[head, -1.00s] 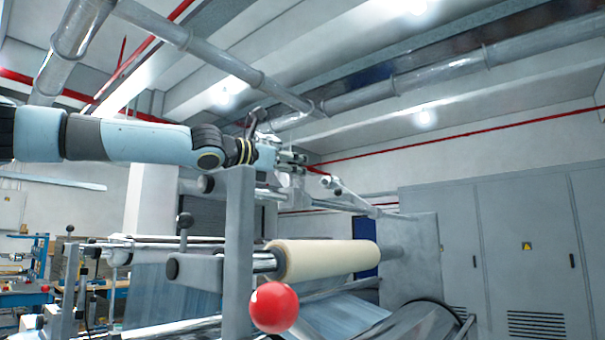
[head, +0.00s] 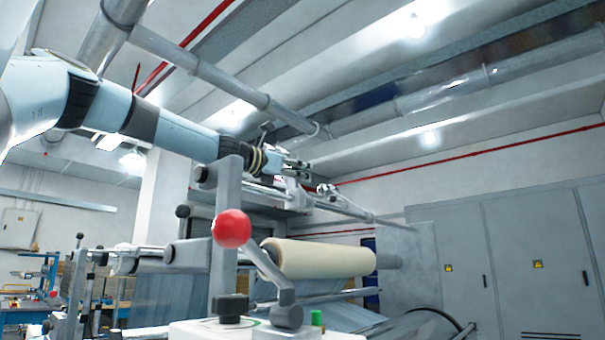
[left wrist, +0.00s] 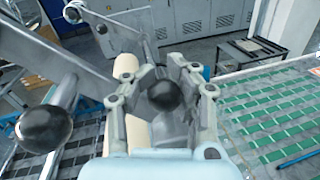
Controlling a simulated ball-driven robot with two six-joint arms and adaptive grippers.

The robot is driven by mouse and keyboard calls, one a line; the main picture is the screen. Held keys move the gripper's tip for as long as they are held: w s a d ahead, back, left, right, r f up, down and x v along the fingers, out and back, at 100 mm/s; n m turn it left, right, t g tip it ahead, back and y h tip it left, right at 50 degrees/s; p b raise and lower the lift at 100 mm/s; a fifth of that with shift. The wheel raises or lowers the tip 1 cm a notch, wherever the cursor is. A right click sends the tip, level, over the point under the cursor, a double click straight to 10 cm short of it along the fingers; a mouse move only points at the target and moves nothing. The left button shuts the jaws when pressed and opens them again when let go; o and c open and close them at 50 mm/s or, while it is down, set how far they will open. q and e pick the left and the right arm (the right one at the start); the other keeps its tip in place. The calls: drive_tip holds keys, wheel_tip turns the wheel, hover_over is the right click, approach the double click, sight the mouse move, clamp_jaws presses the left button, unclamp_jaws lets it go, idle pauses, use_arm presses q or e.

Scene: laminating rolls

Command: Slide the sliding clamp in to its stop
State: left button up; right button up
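My left gripper (head: 297,165) is at the upper rail of the laminating machine, by a pale block (head: 296,190) on the rail that looks like the sliding clamp. In the left wrist view, my left gripper (left wrist: 170,78) is open, with its fingers on both sides of a black ball knob (left wrist: 165,95). I cannot tell whether a finger touches the knob. The clamp body under the knob is mostly hidden by the gripper. My right gripper is not in view.
A cream roll (head: 318,259) lies below the rail. A red ball lever (head: 232,228) and a control box (head: 265,332) stand in front. Another black ball knob (left wrist: 44,128) is left of the gripper in the wrist view. Grey cabinets (head: 520,260) stand at the right.

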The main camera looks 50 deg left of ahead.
use_arm(q)
drive_tip(key=o, duration=0.3)
drive_tip(key=shift+a+f, duration=0.15)
wheel_tip(320, 180, up, 10)
drive_tip(key=shift+r, duration=0.1)
idle(0.3)
